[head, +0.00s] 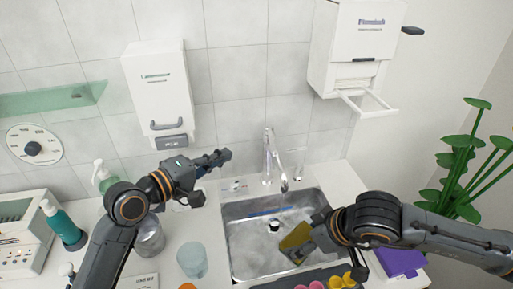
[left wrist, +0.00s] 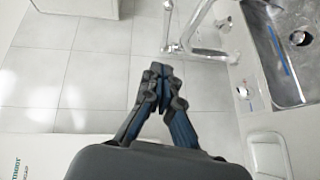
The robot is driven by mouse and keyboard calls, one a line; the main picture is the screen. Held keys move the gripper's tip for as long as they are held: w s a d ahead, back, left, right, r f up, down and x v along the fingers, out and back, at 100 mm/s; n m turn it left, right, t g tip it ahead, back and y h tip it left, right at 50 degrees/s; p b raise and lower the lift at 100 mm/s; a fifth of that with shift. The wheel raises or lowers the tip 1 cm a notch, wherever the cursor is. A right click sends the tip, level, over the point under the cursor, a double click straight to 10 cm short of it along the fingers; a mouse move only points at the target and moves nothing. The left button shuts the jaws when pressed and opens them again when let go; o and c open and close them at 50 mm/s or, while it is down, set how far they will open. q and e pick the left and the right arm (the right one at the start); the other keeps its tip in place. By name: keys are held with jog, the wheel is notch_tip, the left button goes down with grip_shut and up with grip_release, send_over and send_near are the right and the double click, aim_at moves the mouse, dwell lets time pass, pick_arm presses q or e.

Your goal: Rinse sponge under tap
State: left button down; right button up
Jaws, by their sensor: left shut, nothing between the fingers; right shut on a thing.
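The yellow sponge (head: 295,236) is inside the right part of the metal sink (head: 232,245). My right gripper (head: 308,243) is shut on it, and its fingers hide part of the sponge. The chrome tap (head: 268,155) stands behind the sink, its spout over the sink's back edge. The sponge is in front of the spout and a little right. I cannot tell whether water runs. My left gripper (head: 222,158) is shut and empty, left of the tap above the counter. In the left wrist view its closed fingers (left wrist: 160,72) point toward the wall beside the tap (left wrist: 190,50).
A blue strip (head: 270,211) lies in the sink near its back. A clear cup (head: 192,260), a metal cup (head: 149,238) and a teal bottle (head: 62,225) stand left of the sink. Wall dispensers (head: 158,90) (head: 352,45) hang above. A plant (head: 465,165) is at right.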

aim_at(271, 143)
notch_tip(271, 143, up, 2)
jog(key=shift+d+p, duration=0.1)
jog(key=shift+p, duration=0.7)
jog(key=shift+r+p, duration=0.5)
pick_arm(q)
jog(key=w+d, duration=0.1)
jog(key=d, duration=0.2)
jog(key=w+d+f, duration=0.1)
jog(key=w+d, duration=0.1)
jog(key=d, duration=0.1)
jog(key=w+d, duration=0.1)
jog(key=d, duration=0.2)
jog(key=shift+w+f, duration=0.25)
pick_arm(e)
jog(key=shift+s+r, duration=0.1)
jog(key=shift+r, duration=0.1)
pick_arm(q)
jog(key=shift+w+f, duration=0.1)
